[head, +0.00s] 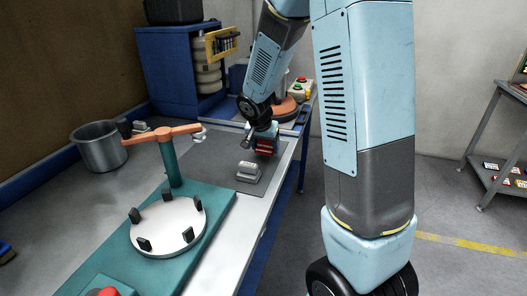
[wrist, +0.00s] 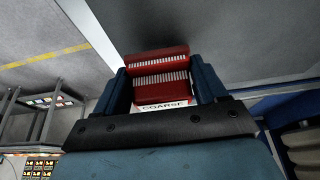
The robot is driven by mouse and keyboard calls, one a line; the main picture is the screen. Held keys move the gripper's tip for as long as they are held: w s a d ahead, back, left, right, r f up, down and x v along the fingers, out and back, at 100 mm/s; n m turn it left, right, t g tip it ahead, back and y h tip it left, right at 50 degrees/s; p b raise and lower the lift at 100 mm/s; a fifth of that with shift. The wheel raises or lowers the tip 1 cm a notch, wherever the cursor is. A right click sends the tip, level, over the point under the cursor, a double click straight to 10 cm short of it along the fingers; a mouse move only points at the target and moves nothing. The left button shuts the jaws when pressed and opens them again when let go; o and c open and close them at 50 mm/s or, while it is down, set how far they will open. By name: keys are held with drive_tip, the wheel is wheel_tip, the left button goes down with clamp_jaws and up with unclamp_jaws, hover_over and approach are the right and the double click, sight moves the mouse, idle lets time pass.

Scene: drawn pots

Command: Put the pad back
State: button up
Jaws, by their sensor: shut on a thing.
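A red pad (head: 264,147) with pale bristle-like strips is held between the dark blue fingers of my gripper (head: 265,139), over the dark mat (head: 213,150) on the bench. In the wrist view the pad (wrist: 157,58) fills the gap between the fingers of my gripper (wrist: 160,76), and a white label (wrist: 165,106) on it reads "COARSE". Whether the pad's lower side touches the mat is not clear. A grey block with a pale top (head: 249,171) sits on the mat, just in front and to the left of the pad.
A teal machine (head: 205,200) with a white clamped disc (head: 168,226) and an orange arm (head: 166,134) stands in front. A metal pot (head: 99,147) is at left. A blue cabinet (head: 176,75) and a button box (head: 300,87) are behind. A grey shelf (head: 490,140) stands far right.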

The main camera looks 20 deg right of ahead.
drive_tip(key=shift+s+f, duration=0.1)
drive_tip(key=shift+f, duration=0.95)
drive_tip(key=shift+f, duration=0.2)
